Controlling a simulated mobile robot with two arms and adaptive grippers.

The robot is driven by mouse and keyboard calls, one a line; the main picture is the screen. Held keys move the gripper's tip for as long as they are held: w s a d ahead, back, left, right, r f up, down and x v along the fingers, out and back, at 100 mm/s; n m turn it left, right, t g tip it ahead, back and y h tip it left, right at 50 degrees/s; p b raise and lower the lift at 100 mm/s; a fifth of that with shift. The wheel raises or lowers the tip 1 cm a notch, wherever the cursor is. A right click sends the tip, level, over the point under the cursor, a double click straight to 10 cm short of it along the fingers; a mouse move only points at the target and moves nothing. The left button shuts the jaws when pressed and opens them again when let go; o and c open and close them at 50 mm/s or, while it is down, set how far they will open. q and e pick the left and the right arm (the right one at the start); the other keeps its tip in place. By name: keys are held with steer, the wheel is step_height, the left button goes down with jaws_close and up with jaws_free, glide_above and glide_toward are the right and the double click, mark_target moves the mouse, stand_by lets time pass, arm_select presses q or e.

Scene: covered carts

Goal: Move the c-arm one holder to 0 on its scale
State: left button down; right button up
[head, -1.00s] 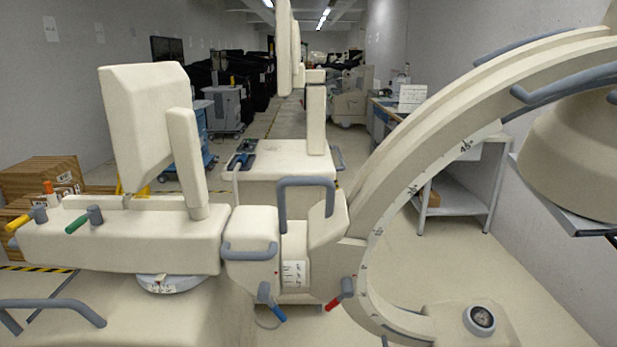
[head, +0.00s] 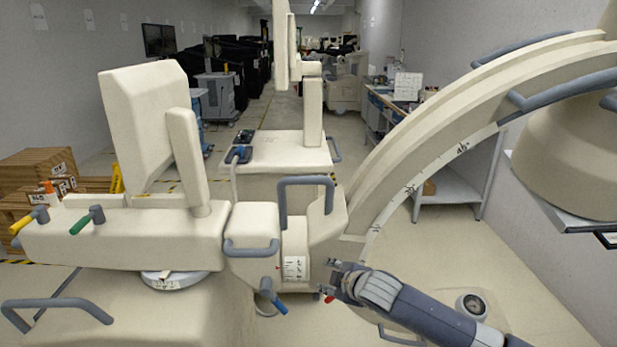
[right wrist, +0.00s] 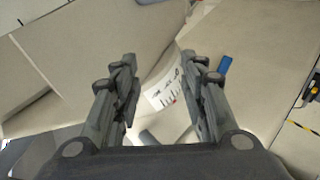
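The beige C-arm (head: 440,150) curves up to the right, with a degree scale (head: 462,149) along its inner edge. Its beige holder block (head: 325,238) has a grey loop handle (head: 283,205). A small white scale label (head: 295,268) sits on the face beside it; I cannot read its setting. A blue-tipped lever (head: 280,306) hangs below. A red-tipped lever (head: 330,299) is mostly hidden by my right gripper (head: 335,278). In the right wrist view the right gripper (right wrist: 163,75) is open and empty, with a marked white scale (right wrist: 166,90) beyond its fingers. My left gripper is out of view.
A horizontal beige arm (head: 130,237) with green (head: 88,219) and yellow (head: 28,220) levers extends left. The detector housing (head: 565,150) is at the right. Boxes (head: 40,175) stand far left and a shelf table (head: 455,190) behind the C-arm. Floor (head: 535,260) is open at right.

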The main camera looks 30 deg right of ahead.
step_height(320, 180, up, 10)
steer(key=a+n+t, duration=0.1)
steer(key=n, duration=0.1)
steer(key=n+t+p, duration=0.2)
steer(key=n, duration=0.1)
glide_toward(311, 181)
steer(key=shift+p+x, duration=0.8)
steer(key=shift+x, duration=1.25)
steer(key=shift+p+x, duration=1.1)
steer(key=shift+x, duration=2.45)
steer(key=shift+a, duration=0.1)
jaws_close()
